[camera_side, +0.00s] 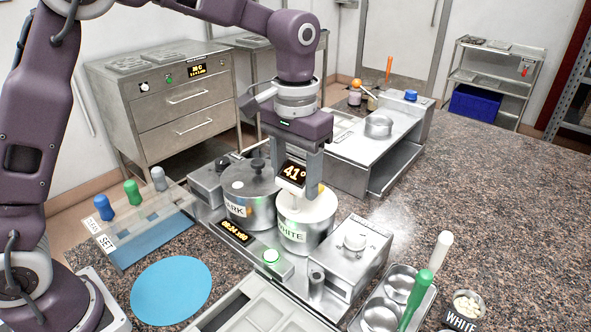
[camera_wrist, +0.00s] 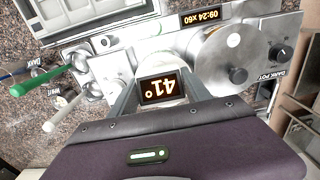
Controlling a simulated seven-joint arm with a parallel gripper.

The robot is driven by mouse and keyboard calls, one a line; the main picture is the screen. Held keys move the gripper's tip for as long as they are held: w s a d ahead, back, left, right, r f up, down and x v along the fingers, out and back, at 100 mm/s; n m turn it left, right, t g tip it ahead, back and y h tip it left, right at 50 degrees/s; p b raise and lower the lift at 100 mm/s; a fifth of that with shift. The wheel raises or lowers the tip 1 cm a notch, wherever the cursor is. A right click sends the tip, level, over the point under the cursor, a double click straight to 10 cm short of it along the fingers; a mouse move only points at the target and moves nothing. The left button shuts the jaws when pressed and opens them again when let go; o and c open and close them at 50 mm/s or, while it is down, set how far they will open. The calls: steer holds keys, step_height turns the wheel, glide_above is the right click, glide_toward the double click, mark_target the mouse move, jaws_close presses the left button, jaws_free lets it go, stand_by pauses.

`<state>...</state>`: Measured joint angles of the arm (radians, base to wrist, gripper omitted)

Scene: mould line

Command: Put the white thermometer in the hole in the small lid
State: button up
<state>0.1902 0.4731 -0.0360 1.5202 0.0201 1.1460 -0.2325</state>
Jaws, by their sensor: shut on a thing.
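My gripper (camera_side: 299,172) is shut on the white thermometer (camera_side: 293,174), whose dark display reads 41°. In the wrist view the thermometer's display (camera_wrist: 159,87) sits between my two fingers. The thermometer is right above the pot labelled WHITE (camera_side: 290,236), which has a pale top (camera_side: 318,208). The display and fingers cover much of that top, and the stem is hidden. I cannot tell whether it is in a hole. To the left, the dark pot has a round steel lid (camera_side: 249,182) with a black knob and a small pale spot; I cannot tell whether that spot is a hole.
A steel box with a pale round knob (camera_side: 355,241) stands right of the pots. A tray with metal bowls (camera_side: 401,281), a green-handled tool (camera_side: 416,297) and a white-handled tool (camera_side: 441,250) is at the front right. A blue disc (camera_side: 171,291) lies front left. The counter at right is clear.

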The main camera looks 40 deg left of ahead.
steer(key=shift+f, duration=1.9)
steer(key=o, duration=2)
steer(key=shift+r, duration=3.5)
